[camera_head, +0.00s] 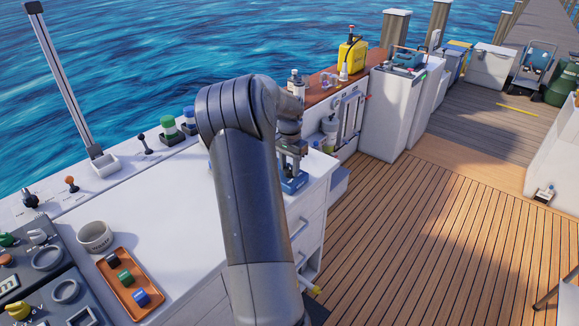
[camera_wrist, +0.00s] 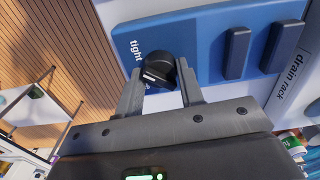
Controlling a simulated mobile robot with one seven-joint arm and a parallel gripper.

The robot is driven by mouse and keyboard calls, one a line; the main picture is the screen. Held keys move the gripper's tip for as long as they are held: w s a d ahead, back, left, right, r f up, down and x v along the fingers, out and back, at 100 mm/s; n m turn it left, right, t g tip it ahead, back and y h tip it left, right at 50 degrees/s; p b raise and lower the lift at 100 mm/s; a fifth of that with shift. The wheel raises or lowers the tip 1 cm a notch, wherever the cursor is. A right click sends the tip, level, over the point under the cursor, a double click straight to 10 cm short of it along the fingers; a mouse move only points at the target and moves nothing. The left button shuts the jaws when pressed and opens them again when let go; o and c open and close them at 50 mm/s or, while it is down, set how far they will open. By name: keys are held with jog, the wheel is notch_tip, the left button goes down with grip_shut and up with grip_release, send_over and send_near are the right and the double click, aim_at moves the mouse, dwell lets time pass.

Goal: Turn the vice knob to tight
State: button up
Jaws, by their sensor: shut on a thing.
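The black round vice knob (camera_wrist: 158,68) sits on a blue plate (camera_wrist: 205,30) in the wrist view, beside the printed word "tight". A pale mark shows on the knob's near side. My gripper (camera_wrist: 160,80) is shut on the knob, one finger on each side of it. In the head view my gripper (camera_head: 291,150) is over the blue vice base (camera_head: 296,184) at the counter's right end; my arm covers much of this area and the knob cannot be made out there.
Two dark blue upright blocks (camera_wrist: 237,52) stand on the plate, near a "drain rack" label. The wooden deck (camera_head: 420,220) at right is largely clear.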

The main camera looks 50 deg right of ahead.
aim_at(289, 166)
jog(key=o, duration=1)
jog(key=shift+r, duration=0.15)
notch_tip(289, 166, up, 10)
jog(key=shift+r, duration=0.25)
